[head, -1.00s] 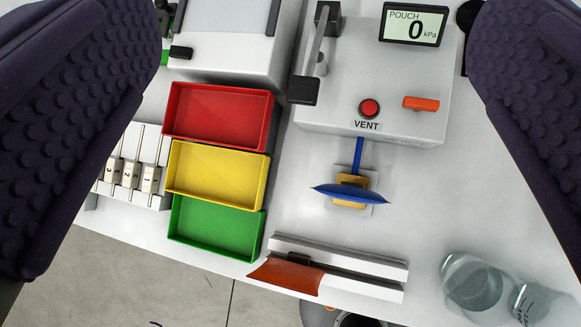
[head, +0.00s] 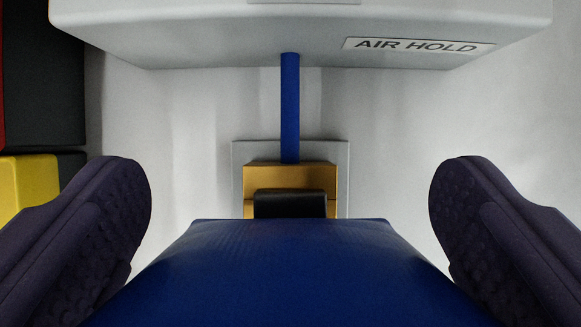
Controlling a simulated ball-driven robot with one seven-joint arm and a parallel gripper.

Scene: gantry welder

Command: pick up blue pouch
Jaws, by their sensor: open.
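The blue pouch (head: 290,275) fills the lower middle of the head view, its near end cut off by the frame. Its far edge meets a black clip (head: 290,203) on a gold block (head: 290,178), which sits on a grey plate (head: 340,160). A blue tube (head: 290,108) runs from the block to the grey machine. My gripper (head: 290,240) is open, with one dark, bumpy finger on each side of the pouch. A gap shows between each finger and the pouch's far corners; whether the fingers touch it lower down is unclear.
The grey machine (head: 220,40) labelled AIR HOLD (head: 417,46) spans the top, just beyond the tube. The yellow tray (head: 28,185) and a dark-sided red tray (head: 42,75) stand at the left. The white table (head: 480,115) is bare at the right.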

